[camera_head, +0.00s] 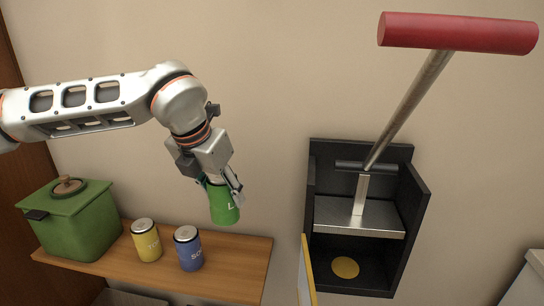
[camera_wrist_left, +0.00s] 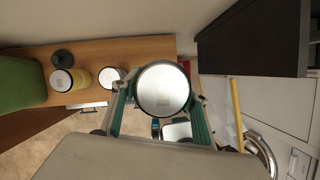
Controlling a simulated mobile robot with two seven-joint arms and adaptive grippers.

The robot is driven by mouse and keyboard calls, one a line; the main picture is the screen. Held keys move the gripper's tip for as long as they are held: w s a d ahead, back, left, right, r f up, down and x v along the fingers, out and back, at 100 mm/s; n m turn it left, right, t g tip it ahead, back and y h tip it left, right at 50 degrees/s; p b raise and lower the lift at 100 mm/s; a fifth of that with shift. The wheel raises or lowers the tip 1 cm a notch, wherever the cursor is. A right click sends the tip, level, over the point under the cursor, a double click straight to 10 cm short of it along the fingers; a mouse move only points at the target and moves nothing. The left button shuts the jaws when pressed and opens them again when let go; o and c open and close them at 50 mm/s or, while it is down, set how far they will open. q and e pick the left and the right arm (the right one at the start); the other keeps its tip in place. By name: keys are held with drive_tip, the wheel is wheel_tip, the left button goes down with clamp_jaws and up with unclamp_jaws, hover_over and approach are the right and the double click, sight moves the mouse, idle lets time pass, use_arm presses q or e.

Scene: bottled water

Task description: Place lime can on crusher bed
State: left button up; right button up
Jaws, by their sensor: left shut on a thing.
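The green lime can (camera_head: 223,205) is held by my left gripper (camera_head: 222,188) above the right part of the wooden shelf, tilted slightly. In the left wrist view its silver top (camera_wrist_left: 162,89) sits between the two fingers (camera_wrist_left: 162,105). The black can crusher (camera_head: 421,205) is on the wall to the right, apart from the can. Its crusher bed (camera_head: 318,272) is the dark lower floor with a yellow disc (camera_head: 345,267). A metal press plate (camera_head: 385,221) hangs above the bed, and the red-handled lever (camera_head: 458,33) is raised. My right gripper is not in view.
A yellow can (camera_head: 147,241) and a blue can (camera_head: 189,249) stand on the wooden shelf (camera_head: 240,262), beside a green lidded bin (camera_head: 80,228). A yellow-edged panel (camera_head: 307,270) stands at the crusher's left front. Open space lies between shelf and crusher.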

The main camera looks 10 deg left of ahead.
use_arm(q)
drive_tip(key=s+a+f+m+g, duration=0.2)
drive_tip(key=f+m, duration=0.3)
drive_tip(key=m, duration=0.5)
drive_tip(key=s+a+f+m+g+y, duration=0.1)
drive_tip(key=s+a+f+m+g, duration=0.2)
drive_tip(key=m, duration=0.8)
drive_tip(key=s+a+f+m+g, duration=0.2)
drive_tip(key=s+f+m, duration=0.3)
drive_tip(key=f+m, duration=0.3)
drive_tip(key=shift+a+m+g, duration=0.3)
drive_tip(key=shift+m+g, duration=0.6)
drive_tip(key=shift+m, duration=0.8)
